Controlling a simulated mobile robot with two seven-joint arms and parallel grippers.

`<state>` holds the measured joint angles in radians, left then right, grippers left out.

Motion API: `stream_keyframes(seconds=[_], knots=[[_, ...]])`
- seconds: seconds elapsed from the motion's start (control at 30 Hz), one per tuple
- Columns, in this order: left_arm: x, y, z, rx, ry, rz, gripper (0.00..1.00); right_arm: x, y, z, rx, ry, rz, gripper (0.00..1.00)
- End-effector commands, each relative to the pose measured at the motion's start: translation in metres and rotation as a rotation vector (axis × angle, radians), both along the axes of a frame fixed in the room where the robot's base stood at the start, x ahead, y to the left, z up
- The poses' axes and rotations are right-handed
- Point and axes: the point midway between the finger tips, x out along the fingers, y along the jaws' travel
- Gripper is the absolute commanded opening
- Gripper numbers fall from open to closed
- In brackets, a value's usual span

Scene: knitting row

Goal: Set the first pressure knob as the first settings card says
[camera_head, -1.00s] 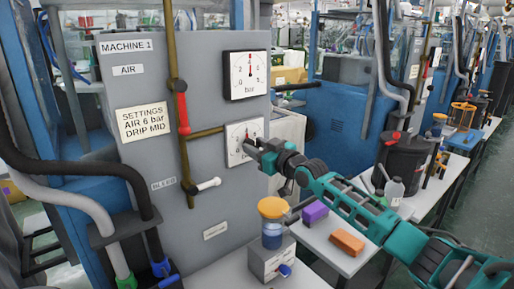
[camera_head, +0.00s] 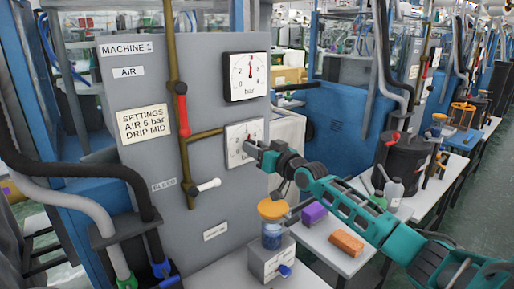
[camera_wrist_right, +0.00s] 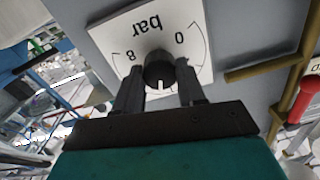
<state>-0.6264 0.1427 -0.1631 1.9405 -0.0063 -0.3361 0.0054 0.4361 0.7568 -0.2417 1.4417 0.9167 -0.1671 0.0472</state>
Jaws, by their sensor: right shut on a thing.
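The first settings card (camera_head: 144,123) on the grey machine panel reads AIR 6 bar, DRIP MID. The first pressure knob (camera_wrist_right: 158,68) is dark and round with a white mark, on a white scale plate marked bar, 0 and 8. The plate (camera_head: 234,133) also shows in the head view, where my gripper partly covers it. My right gripper (camera_wrist_right: 159,88) is shut on the knob, one finger on each side. It also shows in the head view (camera_head: 252,147). Above it, a square gauge (camera_head: 246,75) has a red needle pointing roughly upward. My left gripper is not in view.
A brass pipe with a red-handled valve (camera_head: 181,110) and a white-handled bleed valve (camera_head: 208,186) runs left of the plate. Below stands a grey box (camera_head: 270,262) with an orange-capped blue jar (camera_head: 272,228). A purple block (camera_head: 314,213) and an orange block (camera_head: 346,243) lie on the table.

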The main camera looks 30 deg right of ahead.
Motion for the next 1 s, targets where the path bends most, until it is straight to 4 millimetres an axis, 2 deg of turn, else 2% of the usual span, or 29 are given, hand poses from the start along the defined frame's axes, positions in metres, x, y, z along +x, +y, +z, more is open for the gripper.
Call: stream_keyframes(seconds=[0.6,1.0], knots=[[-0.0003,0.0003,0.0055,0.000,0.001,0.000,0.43,0.0001,-0.0006,-0.0009,0.542,0.043,0.000,0.09],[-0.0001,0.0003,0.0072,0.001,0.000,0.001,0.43,0.0000,-0.0009,-0.0016,0.705,0.056,-0.001,0.09]])
